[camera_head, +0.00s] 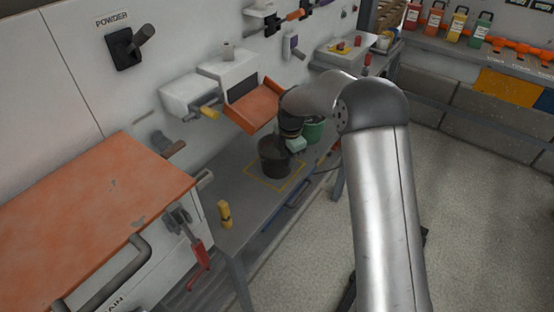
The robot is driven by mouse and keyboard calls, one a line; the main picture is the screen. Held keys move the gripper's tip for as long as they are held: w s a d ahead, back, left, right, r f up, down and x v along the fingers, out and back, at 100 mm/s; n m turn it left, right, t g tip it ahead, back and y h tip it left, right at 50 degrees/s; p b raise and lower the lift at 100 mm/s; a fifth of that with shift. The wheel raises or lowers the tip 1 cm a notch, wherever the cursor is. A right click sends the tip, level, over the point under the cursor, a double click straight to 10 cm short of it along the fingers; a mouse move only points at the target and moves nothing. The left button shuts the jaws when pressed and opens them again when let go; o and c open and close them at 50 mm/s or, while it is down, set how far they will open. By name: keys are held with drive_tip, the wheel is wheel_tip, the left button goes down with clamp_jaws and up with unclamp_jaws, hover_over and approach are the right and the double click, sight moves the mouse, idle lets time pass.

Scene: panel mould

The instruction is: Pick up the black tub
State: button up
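The black tub (274,159) stands upright on the low grey bench, inside a yellow outlined square. It is dark with an open top. My gripper (294,146) is at the tub's right rim, at the end of my arm, which reaches in from the lower right. The wrist and a pale green part hide some of the tub's right side. The fingers are too small and hidden to tell whether they are open or shut, or whether they touch the tub.
A green tub (314,131) stands just behind and right of my gripper. An orange tray (251,107) juts from the wall above the bench. A yellow object (225,214) stands at the bench's near end. An orange panel (90,215) with a red-handled clamp (197,256) is at left.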

sight(285, 169)
drive_tip(key=f, duration=0.4)
drive_tip(key=shift+a+f+p, duration=0.15)
drive_tip(key=shift+a+p, duration=0.05)
drive_tip(key=shift+p, duration=0.1)
clamp_jaws()
